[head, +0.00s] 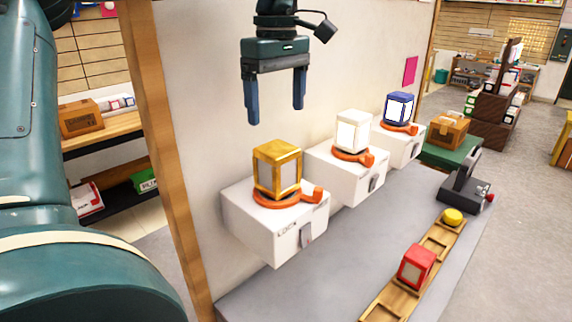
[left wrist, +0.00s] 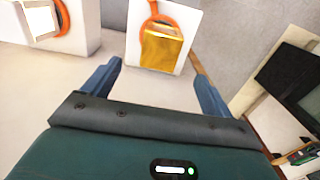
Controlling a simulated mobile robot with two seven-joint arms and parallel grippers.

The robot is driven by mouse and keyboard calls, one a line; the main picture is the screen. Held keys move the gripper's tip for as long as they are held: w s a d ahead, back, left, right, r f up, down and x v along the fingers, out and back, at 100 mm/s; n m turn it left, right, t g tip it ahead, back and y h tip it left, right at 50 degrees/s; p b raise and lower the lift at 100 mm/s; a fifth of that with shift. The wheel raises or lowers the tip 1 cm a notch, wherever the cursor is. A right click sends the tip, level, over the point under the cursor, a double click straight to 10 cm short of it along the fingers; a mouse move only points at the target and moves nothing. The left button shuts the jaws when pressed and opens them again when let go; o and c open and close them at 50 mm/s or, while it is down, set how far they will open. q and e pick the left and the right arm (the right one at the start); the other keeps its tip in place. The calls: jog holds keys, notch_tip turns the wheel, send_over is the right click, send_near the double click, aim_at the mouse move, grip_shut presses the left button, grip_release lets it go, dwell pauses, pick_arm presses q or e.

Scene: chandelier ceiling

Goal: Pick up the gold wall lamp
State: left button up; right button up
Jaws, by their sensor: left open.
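The gold wall lamp (head: 277,170) is a boxy gold-framed lantern with pale panels. It stands upright on an orange round base (head: 288,197) on the nearest white box against the wall. My left gripper (head: 275,112) hangs above it, fingers pointing down, open and empty, apart from the lamp. In the left wrist view the gold lamp (left wrist: 161,46) shows beyond and between the open fingers (left wrist: 160,82). My right gripper is not in view.
A white lamp (head: 353,131) and a blue lamp (head: 398,108) stand on similar white boxes farther along the wall. A red lamp (head: 416,265) and a yellow piece (head: 452,217) sit on a wooden rack (head: 376,309) on the grey table (head: 262,300). A wooden post (head: 163,150) stands left.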

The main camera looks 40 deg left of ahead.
aim_at(277, 148)
pick_arm(q)
notch_tip(277, 148, down, 7)
jog(key=shift+s+r+p, duration=0.15)
jog(key=shift+p, duration=0.15)
jog(key=shift+a+f+p, duration=0.1)
jog(key=shift+f+p, duration=0.5)
jog(key=shift+f, duration=1.75)
jog(key=c, duration=1.2)
